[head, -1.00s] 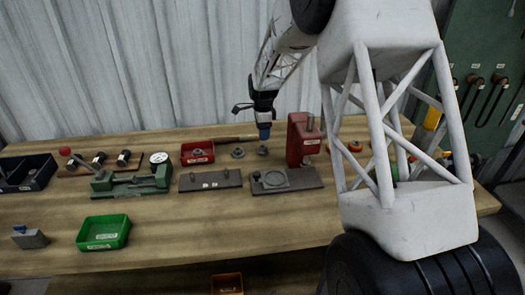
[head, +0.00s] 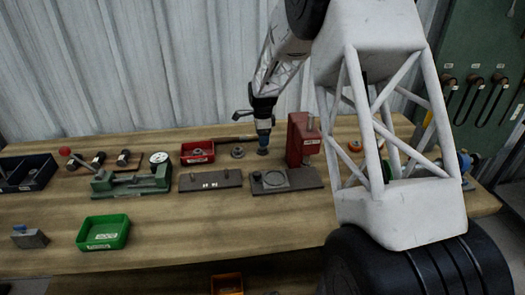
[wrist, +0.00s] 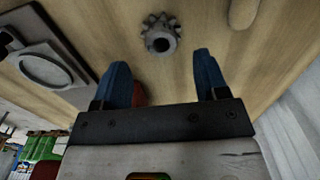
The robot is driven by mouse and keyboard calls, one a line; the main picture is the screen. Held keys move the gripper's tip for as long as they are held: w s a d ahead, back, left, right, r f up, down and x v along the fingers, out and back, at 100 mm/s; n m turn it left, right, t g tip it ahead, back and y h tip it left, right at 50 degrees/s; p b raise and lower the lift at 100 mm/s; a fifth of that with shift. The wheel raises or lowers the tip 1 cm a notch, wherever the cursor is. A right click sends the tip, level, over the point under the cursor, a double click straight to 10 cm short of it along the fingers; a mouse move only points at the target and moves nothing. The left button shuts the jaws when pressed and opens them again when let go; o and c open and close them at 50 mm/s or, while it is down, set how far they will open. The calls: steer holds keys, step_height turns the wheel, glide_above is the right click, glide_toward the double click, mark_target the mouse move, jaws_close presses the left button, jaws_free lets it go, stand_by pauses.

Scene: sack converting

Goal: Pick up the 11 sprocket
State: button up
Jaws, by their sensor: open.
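A grey toothed sprocket (wrist: 160,35) with a raised hub and centre bore lies flat on the bench in the wrist view. My gripper (wrist: 163,72) is open and empty, its two blue fingers apart, with the sprocket ahead of the gap between them. In the head view my gripper (head: 264,142) is low over this sprocket (head: 262,152) and partly covers it. Another grey sprocket (head: 238,153) lies just to its left, beside the red bin. I cannot read any tooth number on either.
A red press (head: 304,140) stands close to the right of the gripper. A dark plate with a ring fixture (head: 300,180) lies in front. A red bin (head: 197,158) and a dark pegged plate (head: 210,187) are to the left. A green bin (head: 103,246) stands near the front edge.

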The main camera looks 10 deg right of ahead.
mark_target(262, 149)
steer(key=shift+f, duration=2.65)
steer(key=shift+w, duration=0.1)
steer(key=c, duration=1.1)
